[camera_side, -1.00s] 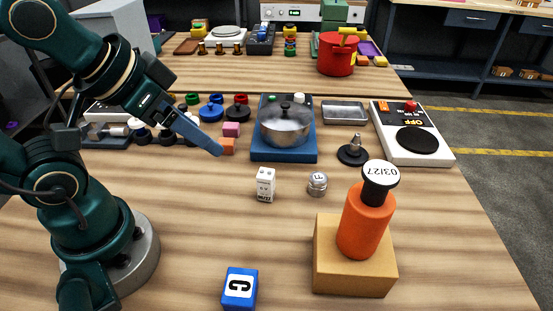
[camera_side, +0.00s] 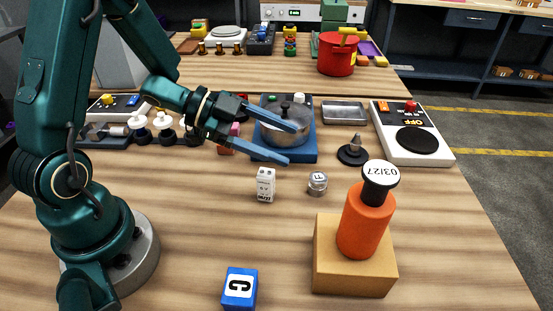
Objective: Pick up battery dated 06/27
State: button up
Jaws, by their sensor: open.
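No date 06/27 is readable in the side view. An orange cylinder (camera_side: 365,222) with a black neck and a white top marked 03/27 stands upright on a tan block (camera_side: 352,262) at the right front. A small white block (camera_side: 265,185) with dark markings, too small to read, stands on the table left of a small silver can (camera_side: 317,183) with a letter on top. My gripper (camera_side: 290,146) is open and empty, its two blue fingers spread in front of the pot, above and behind the white block. It partly hides the blue base under the pot.
A pot (camera_side: 284,138) sits on a blue base (camera_side: 256,148). A black knobbed disc (camera_side: 352,153) and a white hotplate unit (camera_side: 412,138) stand to the right. A blue lettered cube (camera_side: 239,288) lies at the front. The table between cube and white block is clear.

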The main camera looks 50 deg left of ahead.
aim_at(274, 180)
jog(key=shift+n+g+h, duration=0.6)
jog(key=shift+n+h, duration=0.1)
jog(key=shift+n, duration=0.1)
jog(key=s+f, duration=0.2)
jog(key=f, duration=0.1)
jog(key=s+a+f, duration=0.1)
jog(key=f, duration=0.1)
jog(key=shift+s, duration=0.25)
jog(key=shift+s+a+f+n, duration=0.2)
jog(key=shift+f+n, duration=0.2)
jog(key=shift+f, duration=0.2)
jog(key=shift+x, duration=2.5)
jog(key=shift+w+a, duration=0.15)
grip_shut()
